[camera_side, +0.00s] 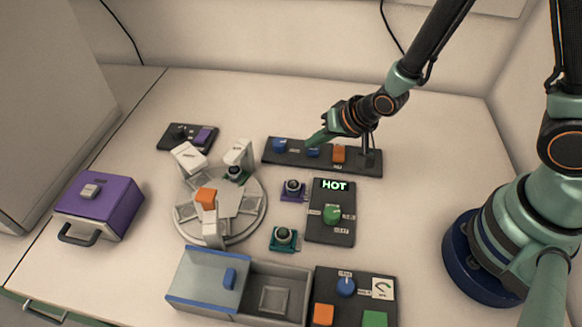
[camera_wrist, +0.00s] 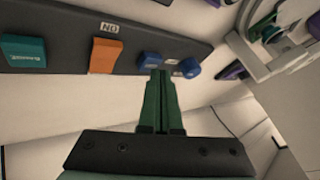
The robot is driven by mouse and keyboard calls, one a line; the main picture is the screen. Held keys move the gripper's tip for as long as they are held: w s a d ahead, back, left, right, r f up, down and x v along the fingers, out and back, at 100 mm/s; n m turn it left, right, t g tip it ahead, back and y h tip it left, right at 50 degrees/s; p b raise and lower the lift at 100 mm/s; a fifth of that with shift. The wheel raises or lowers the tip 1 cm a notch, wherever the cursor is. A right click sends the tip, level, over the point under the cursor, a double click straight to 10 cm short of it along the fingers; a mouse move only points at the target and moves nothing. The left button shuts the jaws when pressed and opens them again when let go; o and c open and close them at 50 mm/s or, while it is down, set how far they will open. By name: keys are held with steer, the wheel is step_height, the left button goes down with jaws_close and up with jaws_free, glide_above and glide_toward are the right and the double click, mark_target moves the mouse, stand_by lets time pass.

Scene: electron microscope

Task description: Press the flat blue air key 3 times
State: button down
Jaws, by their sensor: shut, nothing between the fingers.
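The flat blue key (camera_side: 313,153) sits on the long dark panel at the back, between a round blue knob (camera_side: 279,146) and an orange key (camera_side: 338,154). My gripper (camera_side: 311,142) is shut and empty, its green fingertips right over the flat blue key. In the wrist view the flat blue key (camera_wrist: 149,59) shows just beyond my fingertips (camera_wrist: 158,74), which overlap its near edge. I cannot tell whether the tips touch it.
The wrist view also shows a teal key (camera_wrist: 23,50) on that panel. In front stand a dark panel with a lit HOT display (camera_side: 334,184), a round carousel (camera_side: 240,222) and an open grey tray (camera_side: 285,268). A purple box (camera_side: 98,203) stands at left.

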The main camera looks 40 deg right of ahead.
mark_target(315, 152)
steer(key=shift+r, duration=2.95)
steer(key=shift+d+f, duration=0.1)
steer(key=shift+f, duration=2.9)
steer(key=shift+f, duration=0.1)
stand_by(0.5)
